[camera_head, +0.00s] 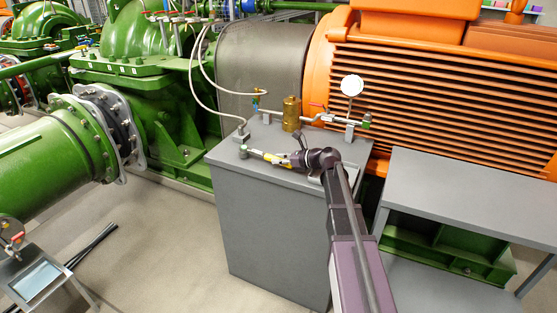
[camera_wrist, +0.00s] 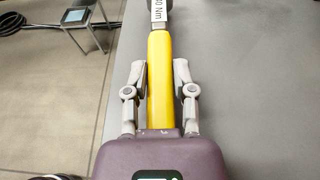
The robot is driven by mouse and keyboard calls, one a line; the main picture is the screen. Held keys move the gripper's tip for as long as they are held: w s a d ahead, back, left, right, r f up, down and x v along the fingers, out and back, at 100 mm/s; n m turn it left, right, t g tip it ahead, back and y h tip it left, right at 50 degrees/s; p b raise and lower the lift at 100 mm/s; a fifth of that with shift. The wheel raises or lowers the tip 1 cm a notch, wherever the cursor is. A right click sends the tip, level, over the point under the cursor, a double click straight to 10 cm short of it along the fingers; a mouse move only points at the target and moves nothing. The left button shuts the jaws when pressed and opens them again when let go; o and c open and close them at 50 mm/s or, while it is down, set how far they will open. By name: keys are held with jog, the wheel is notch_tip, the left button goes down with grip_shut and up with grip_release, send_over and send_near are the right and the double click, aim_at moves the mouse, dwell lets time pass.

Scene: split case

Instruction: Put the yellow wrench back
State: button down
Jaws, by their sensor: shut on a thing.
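The yellow wrench has a yellow handle (camera_wrist: 160,75) and a pale shaft marked "0 Nm" that runs out of the top of the wrist view. In the head view the wrench (camera_head: 272,158) lies low over the grey cabinet top (camera_head: 228,152), its head toward the left. My gripper (camera_wrist: 160,72) is shut on the handle, one finger on each side. My gripper also shows in the head view (camera_head: 290,162), at the right end of the wrench. I cannot tell whether the wrench touches the cabinet top.
A brass fitting (camera_head: 291,114), a pipe with valves and a white gauge (camera_head: 351,85) stand at the back of the cabinet. A hose end (camera_head: 242,136) stands near the wrench's head. A grey bench (camera_head: 450,190) is at right. An orange motor (camera_head: 430,85) rises behind.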

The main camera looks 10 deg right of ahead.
jog(key=shift+f+b, duration=0.35)
jog(key=shift+f, duration=0.05)
jog(key=shift+c, duration=1.8)
grip_release()
jog(key=shift+o, duration=1.2)
jog(key=shift+r, duration=0.15)
